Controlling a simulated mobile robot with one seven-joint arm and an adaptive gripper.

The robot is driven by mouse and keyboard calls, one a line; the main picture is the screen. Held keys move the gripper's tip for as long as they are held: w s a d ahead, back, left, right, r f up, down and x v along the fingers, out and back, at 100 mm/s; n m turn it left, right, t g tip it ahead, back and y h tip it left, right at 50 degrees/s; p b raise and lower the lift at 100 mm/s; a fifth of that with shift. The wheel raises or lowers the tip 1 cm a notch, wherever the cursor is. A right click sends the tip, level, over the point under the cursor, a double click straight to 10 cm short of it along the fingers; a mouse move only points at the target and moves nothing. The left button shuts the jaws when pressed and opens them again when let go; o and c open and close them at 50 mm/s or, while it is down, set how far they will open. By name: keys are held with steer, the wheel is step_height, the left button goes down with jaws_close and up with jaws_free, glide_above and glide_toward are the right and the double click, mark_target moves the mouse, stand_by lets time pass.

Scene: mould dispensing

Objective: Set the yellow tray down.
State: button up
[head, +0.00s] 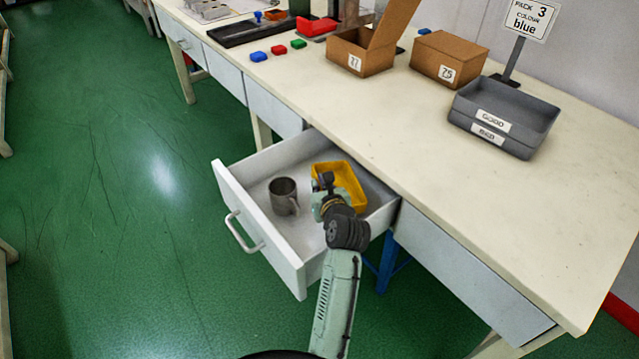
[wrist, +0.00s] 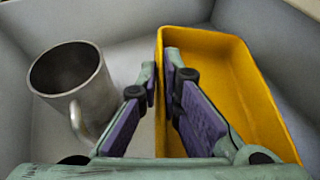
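The yellow tray (head: 347,177) is in the open drawer (head: 248,180), at its right side by the table. It also shows in the wrist view (wrist: 225,75), empty, with its long wall between my fingers. My gripper (head: 323,184) reaches into the drawer from the front. In the wrist view my gripper (wrist: 160,75) has one finger inside the tray and one outside, closed on its left wall. The tray's underside is hidden, so I cannot tell whether it touches the drawer floor.
A metal mug (head: 284,194) stands in the drawer left of the tray, close to my outer finger. On the table (head: 420,150) are brown boxes (head: 449,58) and stacked grey trays (head: 505,115). The tabletop's front right part is clear.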

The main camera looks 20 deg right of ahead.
steer(key=o, duration=0.4)
steer(key=shift+r, duration=0.15)
steer(key=shift+r, duration=0.35)
steer(key=b+v, duration=0.1)
steer(key=v, duration=1.1)
steer(key=shift+r, duration=0.15)
